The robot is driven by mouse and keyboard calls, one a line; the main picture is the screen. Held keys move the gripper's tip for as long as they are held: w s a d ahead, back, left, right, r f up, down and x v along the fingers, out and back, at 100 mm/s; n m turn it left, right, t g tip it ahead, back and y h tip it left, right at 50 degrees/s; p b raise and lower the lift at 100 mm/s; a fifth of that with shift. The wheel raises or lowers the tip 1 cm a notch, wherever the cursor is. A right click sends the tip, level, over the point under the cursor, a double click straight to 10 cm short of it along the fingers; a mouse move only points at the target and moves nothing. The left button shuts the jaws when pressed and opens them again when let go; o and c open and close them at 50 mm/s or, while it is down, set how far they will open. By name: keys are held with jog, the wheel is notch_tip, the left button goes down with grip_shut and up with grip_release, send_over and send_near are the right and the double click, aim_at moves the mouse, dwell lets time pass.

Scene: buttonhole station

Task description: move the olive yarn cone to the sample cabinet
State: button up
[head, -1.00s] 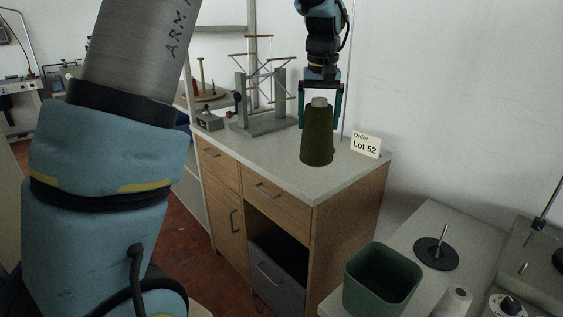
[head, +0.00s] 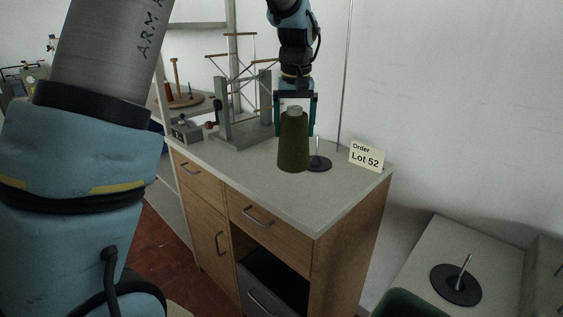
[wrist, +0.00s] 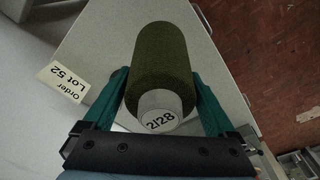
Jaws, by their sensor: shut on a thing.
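The olive yarn cone (head: 293,142) is upright between the fingers of my gripper (head: 294,112), which is shut on its upper part. In the wrist view the cone (wrist: 163,58) shows its pale end marked 2/28, between the two teal fingers (wrist: 160,105). The wooden cabinet (head: 350,235), with a grey top, drawers and a door, is the likely sample cabinet. The cone appears over its top, left of a black spindle stand (head: 319,163). I cannot tell whether the cone's base touches the top.
An "Order Lot 52" card (head: 366,156) stands at the top's right edge. A yarn winder (head: 243,125) and a small grey box (head: 186,132) stand at the back left. A green bin (head: 408,304) and another spindle (head: 456,284) are at the lower right. The front of the top is clear.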

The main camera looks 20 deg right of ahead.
notch_tip(320, 180, down, 8)
jog(key=p, duration=0.1)
jog(key=shift+r+p, duration=0.2)
jog(key=shift+p, duration=0.2)
jog(key=o, duration=1.2)
jog(key=shift+o, duration=0.2)
